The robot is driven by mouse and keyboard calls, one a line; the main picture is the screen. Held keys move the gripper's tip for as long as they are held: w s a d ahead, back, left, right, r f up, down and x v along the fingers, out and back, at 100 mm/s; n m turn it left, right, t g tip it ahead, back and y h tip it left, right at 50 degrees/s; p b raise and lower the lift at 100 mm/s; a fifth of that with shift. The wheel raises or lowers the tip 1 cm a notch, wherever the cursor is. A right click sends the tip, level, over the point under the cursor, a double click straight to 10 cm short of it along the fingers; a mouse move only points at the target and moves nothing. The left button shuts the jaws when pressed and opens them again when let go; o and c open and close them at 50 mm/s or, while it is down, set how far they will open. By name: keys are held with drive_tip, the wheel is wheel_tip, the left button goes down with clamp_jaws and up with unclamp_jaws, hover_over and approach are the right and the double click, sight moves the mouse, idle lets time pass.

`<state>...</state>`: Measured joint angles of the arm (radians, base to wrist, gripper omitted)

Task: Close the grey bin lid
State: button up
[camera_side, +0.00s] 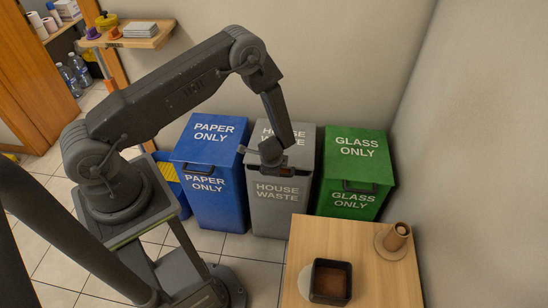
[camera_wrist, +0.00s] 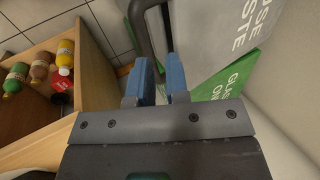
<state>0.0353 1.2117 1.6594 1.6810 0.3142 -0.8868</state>
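The grey bin (camera_side: 283,214) stands between a blue bin and a green bin in the side view. Its lid (camera_side: 304,138), lettered "HOUSE WASTE", lies over the top and looks flat; whether it is fully shut I cannot tell. My gripper (camera_side: 271,153) is at the lid's front edge and hides part of it. In the wrist view the grey surface (camera_wrist: 205,28) fills the upper right, and a dark handle (camera_wrist: 139,22) reaches down to the blue fingertips (camera_wrist: 160,70). The fingers are apart with a gap between them; contact with the handle is unclear.
The blue bin (camera_side: 214,208) is on the left and the green bin (camera_side: 345,201) on the right, close beside the grey one. A wooden table (camera_side: 375,283) in front holds a dark square tray (camera_side: 331,266) and a brown cup (camera_side: 397,234). A wall is behind.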

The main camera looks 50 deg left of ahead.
drive_tip(key=o, duration=0.5)
drive_tip(key=shift+c, duration=0.2)
drive_tip(key=shift+r, duration=0.1)
drive_tip(key=v, duration=1.3)
drive_tip(key=shift+r, duration=0.35)
drive_tip(key=shift+c, duration=0.3)
